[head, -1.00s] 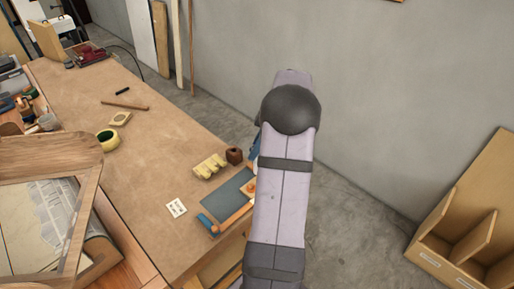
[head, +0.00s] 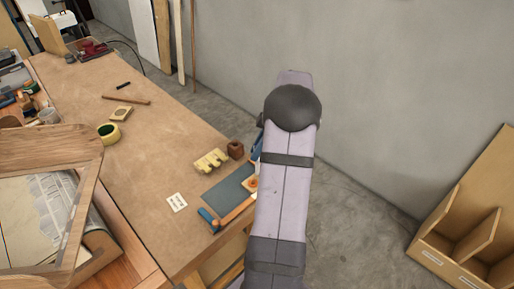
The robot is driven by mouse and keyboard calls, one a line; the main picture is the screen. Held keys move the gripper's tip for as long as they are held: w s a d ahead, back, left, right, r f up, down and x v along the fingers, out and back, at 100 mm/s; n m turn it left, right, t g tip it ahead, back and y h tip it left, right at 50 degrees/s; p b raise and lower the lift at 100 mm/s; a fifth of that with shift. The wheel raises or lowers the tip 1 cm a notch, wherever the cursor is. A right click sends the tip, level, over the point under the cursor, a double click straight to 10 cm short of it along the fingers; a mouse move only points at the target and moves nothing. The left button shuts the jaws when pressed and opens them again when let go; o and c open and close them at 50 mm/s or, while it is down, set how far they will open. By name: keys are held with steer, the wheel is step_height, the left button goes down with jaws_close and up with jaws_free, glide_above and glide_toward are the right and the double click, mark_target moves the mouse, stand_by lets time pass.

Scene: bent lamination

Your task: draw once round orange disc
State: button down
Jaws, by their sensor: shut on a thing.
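The orange disc (head: 251,183) lies on a small pale piece near the right edge of the workbench, next to a dark blue-grey mat (head: 230,188). My arm covers its right side in the head view. My arm reaches away over the bench edge, and its wrist and gripper are hidden behind its own links. I cannot see the jaws or what is between them. A narrow blue part (head: 258,145) shows beside the arm; I cannot tell what it belongs to.
A yellow notched block (head: 211,161) and a brown wooden cup (head: 236,149) stand beyond the mat. An orange-brown bar with a blue end (head: 235,211) and a white marked card (head: 177,202) lie nearer. The bench middle is clear.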

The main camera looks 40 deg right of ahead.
steer(key=shift+f+b, duration=0.3)
steer(key=shift+f, duration=0.65)
steer(key=shift+s+f, duration=0.15)
steer(key=shift+s+a, duration=0.2)
steer(key=shift+s, duration=0.15)
steer(key=shift+w+a, duration=0.5)
steer(key=shift+a, duration=1.65)
steer(key=shift+d+b, duration=0.4)
steer(key=shift+d, duration=1.95)
